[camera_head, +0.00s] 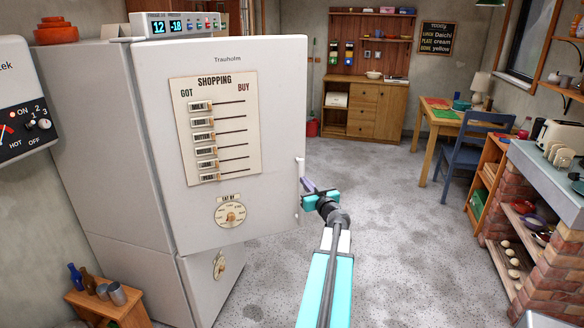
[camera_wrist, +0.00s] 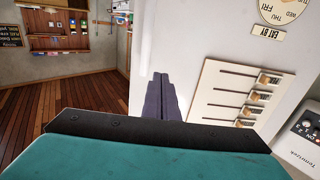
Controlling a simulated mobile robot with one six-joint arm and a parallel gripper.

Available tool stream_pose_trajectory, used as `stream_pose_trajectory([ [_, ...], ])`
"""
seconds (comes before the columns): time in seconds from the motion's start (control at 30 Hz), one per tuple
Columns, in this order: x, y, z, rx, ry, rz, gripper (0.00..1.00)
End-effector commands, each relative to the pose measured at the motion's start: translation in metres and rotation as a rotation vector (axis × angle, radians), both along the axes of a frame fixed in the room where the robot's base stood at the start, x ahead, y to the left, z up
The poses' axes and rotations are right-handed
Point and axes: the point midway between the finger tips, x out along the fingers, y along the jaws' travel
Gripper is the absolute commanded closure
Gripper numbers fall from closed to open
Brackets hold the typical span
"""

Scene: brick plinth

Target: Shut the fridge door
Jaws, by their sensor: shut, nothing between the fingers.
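The fridge (camera_head: 100,150) stands at the left in the head view. Its white upper door (camera_head: 270,120) carries a shopping board and a dial, and stands ajar, its right edge reaching out past the lower door (camera_head: 205,280). An upright handle (camera_head: 299,172) is near the door's right edge. My gripper (camera_head: 307,186) is shut and empty beside the handle; I cannot tell whether it touches. In the wrist view my dark fingers (camera_wrist: 161,90) are together in front of the white door (camera_wrist: 205,50).
A low wooden stool (camera_head: 105,305) with bottles and cups stands at the fridge's lower left. A box with a digital display (camera_head: 175,25) sits on top. A brick counter (camera_head: 545,220) is at the right. The grey floor (camera_head: 390,240) between is clear.

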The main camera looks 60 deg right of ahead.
Motion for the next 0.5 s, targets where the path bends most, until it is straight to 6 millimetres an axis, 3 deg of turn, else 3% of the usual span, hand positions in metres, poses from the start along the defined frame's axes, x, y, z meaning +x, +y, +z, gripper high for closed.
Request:
stream_pose_trajectory([
  [0.5, 0.0097, -0.007, -0.0003, 0.0, 0.001, -0.001, 1.0],
])
